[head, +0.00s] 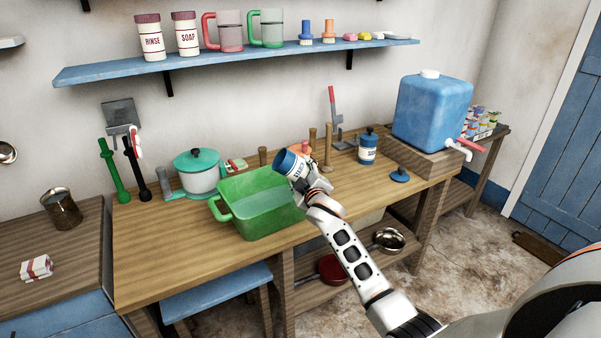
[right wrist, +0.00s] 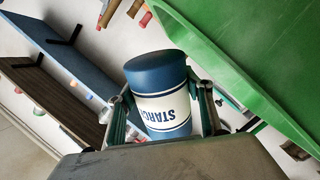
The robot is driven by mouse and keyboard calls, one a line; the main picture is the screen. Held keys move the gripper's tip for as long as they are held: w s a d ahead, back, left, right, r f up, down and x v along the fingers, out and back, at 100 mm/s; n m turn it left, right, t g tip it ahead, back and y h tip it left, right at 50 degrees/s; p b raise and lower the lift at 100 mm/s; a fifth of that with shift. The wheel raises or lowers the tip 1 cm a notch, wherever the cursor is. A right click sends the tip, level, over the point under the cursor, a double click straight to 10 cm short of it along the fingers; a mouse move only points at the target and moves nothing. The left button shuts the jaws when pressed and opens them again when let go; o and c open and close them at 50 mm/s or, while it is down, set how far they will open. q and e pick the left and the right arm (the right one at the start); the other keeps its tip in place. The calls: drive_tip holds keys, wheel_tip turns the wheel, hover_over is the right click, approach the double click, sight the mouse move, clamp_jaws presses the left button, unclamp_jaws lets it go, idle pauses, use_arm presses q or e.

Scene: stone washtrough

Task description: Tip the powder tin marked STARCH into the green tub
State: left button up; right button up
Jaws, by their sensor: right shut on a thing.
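The STARCH tin (head: 288,163), blue and white, is in my right gripper (head: 307,180), which is shut around its side. It is tilted, its blue end pointing up and left, at the right end of the green tub (head: 236,230). In the right wrist view the tin (right wrist: 163,100) sits between both fingers with STARCH readable, and the tub (right wrist: 262,50) is close by at upper right. The tub stands on the wooden table and holds what looks like water. I cannot see powder falling. My left gripper is not in view.
A second blue tin (head: 367,147) with a knobbed lid and a loose blue lid (head: 399,175) are on the table to the right. A blue water container (head: 432,110) stands behind them. A green-lidded pot (head: 198,174) is left of the tub. A shelf (head: 230,62) hangs above.

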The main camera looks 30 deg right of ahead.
idle(0.3)
drive_tip(key=shift+f+n, duration=0.1)
drive_tip(key=shift+n, duration=0.9)
drive_tip(key=shift+f+n+g+h, duration=0.2)
drive_tip(key=shift+n+g+h, duration=0.15)
drive_tip(key=shift+n, duration=0.45)
drive_tip(key=shift+w+a+f+n, duration=0.1)
drive_tip(key=shift+a+f+n, duration=0.15)
drive_tip(key=shift+n, duration=0.65)
drive_tip(key=shift+d, duration=0.1)
